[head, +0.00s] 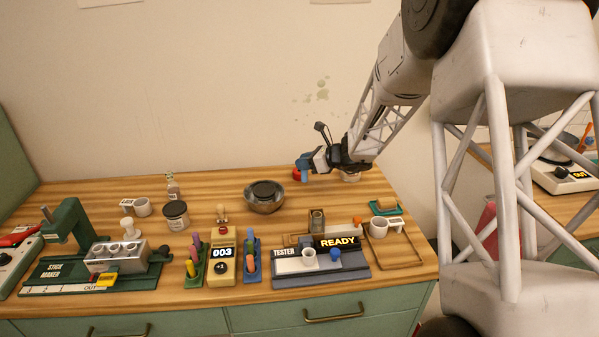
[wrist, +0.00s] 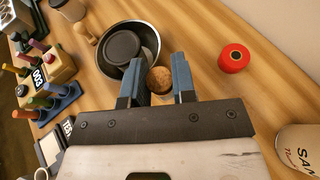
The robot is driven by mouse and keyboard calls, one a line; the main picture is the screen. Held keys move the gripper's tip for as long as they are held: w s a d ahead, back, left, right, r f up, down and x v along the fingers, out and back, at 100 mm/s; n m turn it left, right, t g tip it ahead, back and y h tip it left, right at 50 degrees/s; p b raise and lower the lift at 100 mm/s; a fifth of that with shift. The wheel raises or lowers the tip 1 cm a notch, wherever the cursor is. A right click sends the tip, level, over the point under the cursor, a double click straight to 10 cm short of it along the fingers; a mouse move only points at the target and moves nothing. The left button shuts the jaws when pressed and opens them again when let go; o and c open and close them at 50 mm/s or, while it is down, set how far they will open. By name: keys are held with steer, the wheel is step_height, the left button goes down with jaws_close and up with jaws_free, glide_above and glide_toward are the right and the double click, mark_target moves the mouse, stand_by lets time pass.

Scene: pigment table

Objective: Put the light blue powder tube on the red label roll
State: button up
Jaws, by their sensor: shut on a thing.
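My gripper (wrist: 158,84) is shut on a tube whose round brown cork top (wrist: 158,79) shows between the blue fingers. I take it to be the light blue powder tube; its body is hidden, so its colour cannot be told. In the head view my gripper (head: 305,166) is at the back of the table and partly covers the red roll (head: 297,174).
A dark metal bowl (wrist: 107,72) with a black round lid (wrist: 122,46) is left of the gripper in the wrist view. A white labelled jar (wrist: 301,150) stands at lower right. The tester (head: 290,266) and a wooden counter (head: 221,271) are nearer the front. Bare wood surrounds the roll.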

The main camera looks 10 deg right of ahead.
steer(key=shift+s+d, duration=0.35)
steer(key=shift+d, duration=0.2)
steer(key=shift+w+f, duration=0.1)
steer(key=w+f, duration=0.1)
steer(key=w, duration=1.4)
steer(key=shift+w+a+f, duration=0.2)
steer(key=shift+w+a, duration=0.15)
steer(key=shift+w, duration=0.05)
steer(key=shift+f, duration=0.1)
steer(key=shift+f, duration=1.65)
steer(key=shift+f, duration=0.15)
steer(key=o, duration=0.9)
